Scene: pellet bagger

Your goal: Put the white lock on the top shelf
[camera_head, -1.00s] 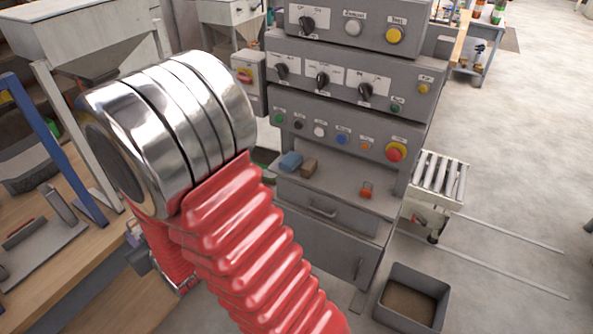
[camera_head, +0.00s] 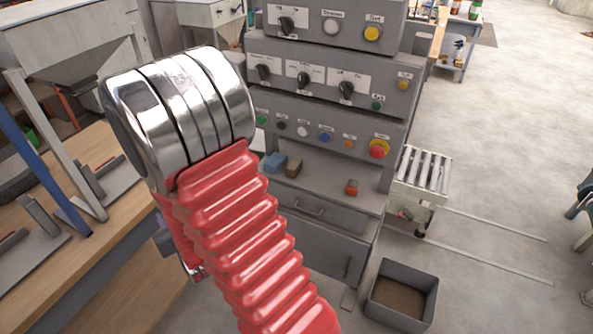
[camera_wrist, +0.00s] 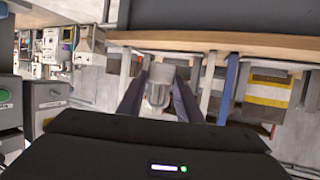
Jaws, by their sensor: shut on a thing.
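My gripper (camera_wrist: 158,100) shows in the wrist view, its two dark fingers closed on a small pale piece with a shiny grey lower part, which I take for the white lock (camera_wrist: 160,74). The lock is held between the fingers, clear of any surface I can make out. In the head view my red-sleeved arm hides most of the gripper and the lock. I cannot pick out the top shelf with certainty. A wooden board edge (camera_wrist: 225,42) runs across the upper part of the wrist view, beyond the fingers.
A grey control cabinet (camera_head: 320,115) with knobs and buttons stands ahead. Its ledge bears a blue block (camera_head: 275,163), a brown block (camera_head: 293,167) and a small red-orange item (camera_head: 352,187). A wooden bench (camera_head: 125,240) is at left, a bin (camera_head: 402,268) on the floor.

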